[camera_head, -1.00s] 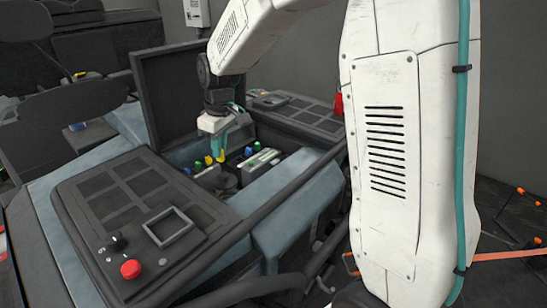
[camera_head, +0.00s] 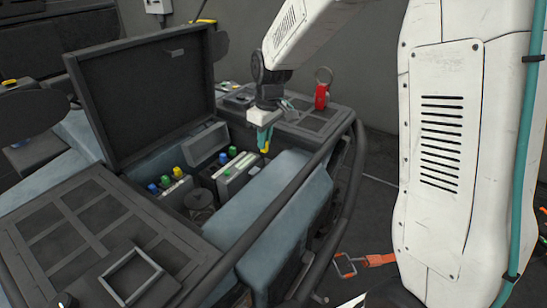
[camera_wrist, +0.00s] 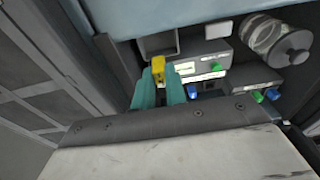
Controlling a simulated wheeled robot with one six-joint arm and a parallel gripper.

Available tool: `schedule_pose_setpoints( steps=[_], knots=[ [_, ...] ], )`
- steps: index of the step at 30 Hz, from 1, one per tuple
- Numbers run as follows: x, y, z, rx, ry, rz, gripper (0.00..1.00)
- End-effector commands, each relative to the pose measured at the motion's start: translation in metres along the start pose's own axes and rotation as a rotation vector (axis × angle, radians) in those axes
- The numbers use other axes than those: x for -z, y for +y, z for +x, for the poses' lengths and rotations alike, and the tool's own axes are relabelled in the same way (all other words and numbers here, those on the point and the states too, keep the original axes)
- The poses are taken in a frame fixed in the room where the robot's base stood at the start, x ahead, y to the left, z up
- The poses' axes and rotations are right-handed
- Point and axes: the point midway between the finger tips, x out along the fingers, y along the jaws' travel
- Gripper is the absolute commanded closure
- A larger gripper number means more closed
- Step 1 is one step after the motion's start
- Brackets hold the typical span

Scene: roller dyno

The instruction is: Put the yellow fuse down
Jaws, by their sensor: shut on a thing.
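The yellow fuse (camera_head: 264,149) is held upright at the tips of the teal fingers of my gripper (camera_head: 266,139). In the head view it hangs over the right part of the open bay, right of the fuse blocks. In the wrist view the yellow fuse (camera_wrist: 158,68) shows between the finger ends (camera_wrist: 160,90), close to a grey box (camera_wrist: 158,46). I cannot tell whether the fuse touches anything below. Its lower end is partly hidden by the fingers in the wrist view.
A fuse block (camera_head: 237,177) with green and blue fuses stands left of my gripper. A raised lid (camera_head: 145,95) stands behind the bay. A dark rail (camera_head: 290,190) and blue-grey padding edge the front. A red tag (camera_head: 321,96) hangs behind.

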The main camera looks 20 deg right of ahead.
Motion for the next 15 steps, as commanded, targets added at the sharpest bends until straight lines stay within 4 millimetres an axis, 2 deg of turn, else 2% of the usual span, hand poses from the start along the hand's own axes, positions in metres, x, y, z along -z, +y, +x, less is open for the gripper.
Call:
schedule_pose_setpoints(
  steps=[3, 10, 15],
  knots=[
    [-0.003, 0.000, 0.020, 0.001, -0.001, 0.001, 1.00],
    [-0.005, 0.000, 0.038, 0.001, -0.001, 0.001, 1.00],
    [-0.008, 0.001, 0.062, 0.001, -0.001, 0.001, 1.00]
  ],
)
